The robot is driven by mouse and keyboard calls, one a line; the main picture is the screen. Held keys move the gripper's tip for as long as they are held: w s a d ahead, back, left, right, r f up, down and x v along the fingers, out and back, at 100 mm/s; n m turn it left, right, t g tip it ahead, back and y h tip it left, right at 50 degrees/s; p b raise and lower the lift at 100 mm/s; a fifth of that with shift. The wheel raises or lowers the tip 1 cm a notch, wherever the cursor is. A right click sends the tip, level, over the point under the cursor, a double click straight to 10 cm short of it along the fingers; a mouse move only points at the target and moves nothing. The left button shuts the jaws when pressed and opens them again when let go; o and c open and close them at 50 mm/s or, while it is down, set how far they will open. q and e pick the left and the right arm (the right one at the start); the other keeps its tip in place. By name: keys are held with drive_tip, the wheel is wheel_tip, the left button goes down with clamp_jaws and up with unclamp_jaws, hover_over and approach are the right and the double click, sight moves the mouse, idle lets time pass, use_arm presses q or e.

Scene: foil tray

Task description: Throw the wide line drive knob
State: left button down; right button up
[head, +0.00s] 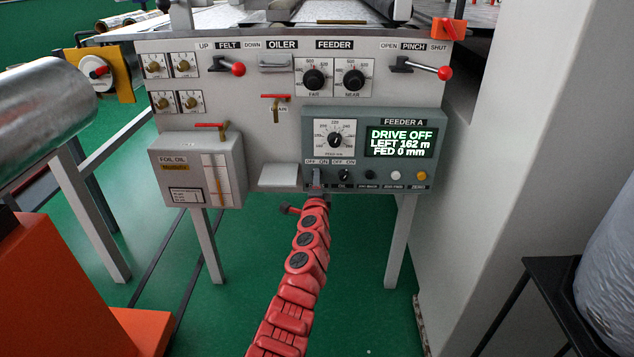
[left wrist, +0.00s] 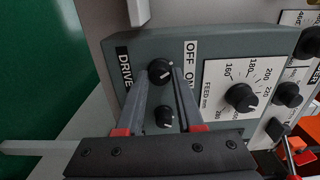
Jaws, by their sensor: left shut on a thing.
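The wide line drive knob (left wrist: 160,71) is black with a white pointer line, beside the DRIVE label on the grey-green FEEDER A box (head: 433,124). In the left wrist view, the fingertips of my left gripper (left wrist: 162,76) are one on each side of it, shut on it. In the head view my red left arm reaches up from below, and the gripper (head: 316,184) covers the knob at the box's lower left corner. The display (head: 400,137) reads DRIVE OFF, LEFT 162 m, FED 0 mm. My right gripper is not in view.
A smaller black knob (left wrist: 165,116) sits close by, between the finger lengths in the wrist view. The feed dial (head: 335,140) is above. The foil oil box (head: 197,170) stands at left and a pale column (head: 500,180) at right. Below the panel is open green floor.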

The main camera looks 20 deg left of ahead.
use_arm(q)
drive_tip(key=c, duration=0.5)
unclamp_jaws()
drive_tip(key=shift+c, duration=0.2)
drive_tip(key=shift+s, duration=0.1)
drive_tip(key=p+v, duration=0.6)
drive_tip(key=v, duration=1.1)
drive_tip(key=shift+s+d, duration=0.1)
drive_tip(key=shift+s, duration=0.05)
